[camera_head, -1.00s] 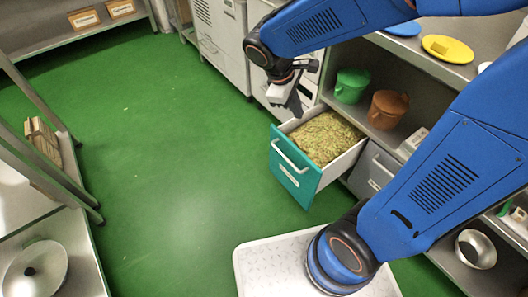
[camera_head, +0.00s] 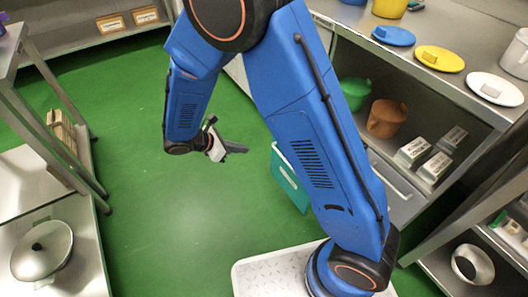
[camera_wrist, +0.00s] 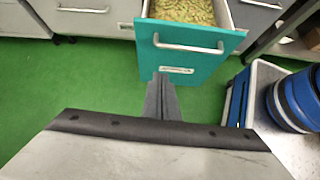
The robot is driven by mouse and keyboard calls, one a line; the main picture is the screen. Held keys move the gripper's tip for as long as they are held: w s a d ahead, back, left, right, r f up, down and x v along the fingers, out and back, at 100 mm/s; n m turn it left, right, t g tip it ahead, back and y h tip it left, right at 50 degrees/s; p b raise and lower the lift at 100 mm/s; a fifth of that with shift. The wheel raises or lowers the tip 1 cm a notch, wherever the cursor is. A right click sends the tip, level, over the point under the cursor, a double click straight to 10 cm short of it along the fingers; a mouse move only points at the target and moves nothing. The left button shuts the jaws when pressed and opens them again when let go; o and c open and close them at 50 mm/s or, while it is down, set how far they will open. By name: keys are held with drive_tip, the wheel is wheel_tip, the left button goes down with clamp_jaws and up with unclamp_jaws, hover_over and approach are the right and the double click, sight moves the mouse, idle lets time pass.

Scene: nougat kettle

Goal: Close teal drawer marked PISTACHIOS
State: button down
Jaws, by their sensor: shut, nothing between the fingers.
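The teal drawer (camera_wrist: 185,62) stands pulled out, with a pale bar handle and a white label on its front. Its inside, filled with greenish-yellow nuts (camera_wrist: 183,10), shows at the top of the wrist view. In the head view only part of the teal front (camera_head: 289,178) shows; my arm hides the rest. My gripper (camera_head: 240,147) is shut and empty, out over the floor to the left of the drawer front. In the wrist view its shut fingers (camera_wrist: 161,80) point toward the drawer front, apart from the handle as far as I can tell.
A grey drawer (camera_head: 395,180) is right of the teal one, below a shelf with green (camera_head: 354,92) and brown pots (camera_head: 386,118). A shelf rack with a lidded pan (camera_head: 42,250) stands left. Green floor (camera_head: 150,230) is free between.

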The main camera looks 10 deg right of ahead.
drive_tip(key=d+r+x, duration=0.1)
drive_tip(key=x, duration=1.1)
drive_tip(key=shift+w+d+n, duration=0.15)
drive_tip(key=shift+w+n, duration=0.15)
drive_tip(key=shift+w, duration=0.15)
drive_tip(key=shift+r, duration=0.15)
